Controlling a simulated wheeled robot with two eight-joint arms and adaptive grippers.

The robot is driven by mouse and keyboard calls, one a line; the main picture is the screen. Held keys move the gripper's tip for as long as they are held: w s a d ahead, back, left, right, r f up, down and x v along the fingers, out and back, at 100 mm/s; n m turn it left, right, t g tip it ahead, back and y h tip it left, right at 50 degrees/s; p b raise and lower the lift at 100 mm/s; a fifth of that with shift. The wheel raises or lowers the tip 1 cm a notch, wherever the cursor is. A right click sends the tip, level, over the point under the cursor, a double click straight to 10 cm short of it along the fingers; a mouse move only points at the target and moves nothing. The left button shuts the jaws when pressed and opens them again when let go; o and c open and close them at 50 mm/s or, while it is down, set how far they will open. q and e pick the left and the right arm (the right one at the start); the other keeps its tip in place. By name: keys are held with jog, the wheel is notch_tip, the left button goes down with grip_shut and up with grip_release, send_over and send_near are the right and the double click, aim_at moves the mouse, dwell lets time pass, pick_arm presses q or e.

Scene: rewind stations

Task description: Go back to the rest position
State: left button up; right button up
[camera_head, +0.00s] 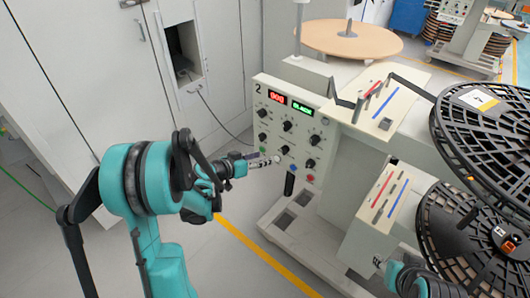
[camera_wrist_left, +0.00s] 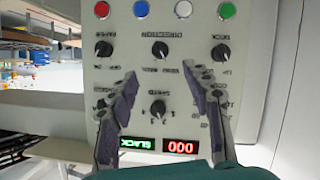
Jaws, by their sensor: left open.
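My left gripper (camera_head: 268,161) is in front of the knob panel (camera_head: 278,168) of rewind station 2 in the head view. In the left wrist view the two fingers of this gripper (camera_wrist_left: 166,82) are spread apart, with nothing held between them. The speed knob (camera_wrist_left: 158,108) shows between the fingers, and I cannot tell how far off it is. The panel appears upside down there, with displays reading 000 (camera_wrist_left: 181,146) and BLACK (camera_wrist_left: 136,143). Part of my right arm (camera_head: 408,282) shows at the lower right of the head view; its fingers are not visible.
Two black slotted reels (camera_head: 492,130) (camera_head: 465,240) stand at the right. Grey cabinets (camera_head: 90,60) stand at the left. Grey floor with a yellow line (camera_head: 262,255) lies in front.

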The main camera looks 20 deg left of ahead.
pick_arm(q)
jog(key=s+d+r+g+y, duration=0.1)
jog(key=s+d+r+g, duration=0.1)
jog(key=s+d+r, duration=0.3)
jog(key=s+d+g+y, duration=0.15)
jog(key=s+d, duration=0.25)
jog(key=s, duration=0.4)
jog(key=s+a+n+g+y, duration=0.1)
jog(key=s+n+y, duration=0.1)
jog(key=s, duration=1.2)
jog(key=shift+r+y, duration=0.15)
jog(key=shift+y, duration=0.6)
